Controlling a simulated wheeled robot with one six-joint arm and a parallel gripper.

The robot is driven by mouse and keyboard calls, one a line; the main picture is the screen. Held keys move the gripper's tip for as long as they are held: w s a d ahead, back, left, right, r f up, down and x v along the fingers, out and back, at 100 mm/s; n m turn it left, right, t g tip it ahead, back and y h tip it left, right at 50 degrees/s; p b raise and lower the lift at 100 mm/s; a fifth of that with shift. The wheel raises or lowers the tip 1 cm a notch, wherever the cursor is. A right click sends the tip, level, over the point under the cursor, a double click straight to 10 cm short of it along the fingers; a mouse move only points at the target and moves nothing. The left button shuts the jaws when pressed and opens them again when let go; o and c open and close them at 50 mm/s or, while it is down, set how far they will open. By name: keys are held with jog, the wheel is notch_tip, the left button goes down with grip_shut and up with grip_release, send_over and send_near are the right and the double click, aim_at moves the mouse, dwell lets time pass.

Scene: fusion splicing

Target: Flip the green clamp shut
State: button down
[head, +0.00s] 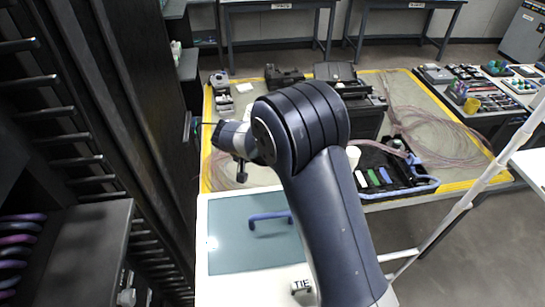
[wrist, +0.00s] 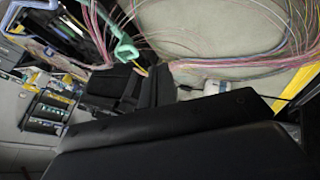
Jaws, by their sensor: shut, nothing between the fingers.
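In the wrist view, my black gripper (wrist: 138,86) has its fingers together and empty. A pale green handle-like part (wrist: 124,48), which may be the green clamp, shows beyond and left of the fingers, apart from them. Whether it stands open is not clear. My arm stands in front of the workbench, and my fingers are not clear in that view.
Loose pink fibres (head: 425,130) spread over the yellow-edged mat (head: 245,98). Black cases (head: 335,72) stand at its back. A white-framed table with a blue handle (head: 270,217) is in front. A dark rack (head: 75,150) stands close on the left.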

jog(key=w+d+f+p, duration=0.1)
jog(key=d+f, duration=0.1)
jog(key=w+d+f+p, duration=0.1)
jog(key=w+d+f, duration=0.1)
jog(key=w+d+f+p, duration=0.1)
jog(key=d+f, duration=0.1)
jog(key=shift+w+d+f+p, duration=0.15)
jog(key=shift+d+f+p, duration=0.1)
jog(key=shift+p, duration=0.1)
jog(key=shift+w+d+f, duration=0.1)
jog(key=shift+d, duration=0.25)
jog(key=shift+d+r+y+b, duration=0.1)
jog(key=shift+r+y+b, duration=0.2)
jog(key=shift+y, duration=0.2)
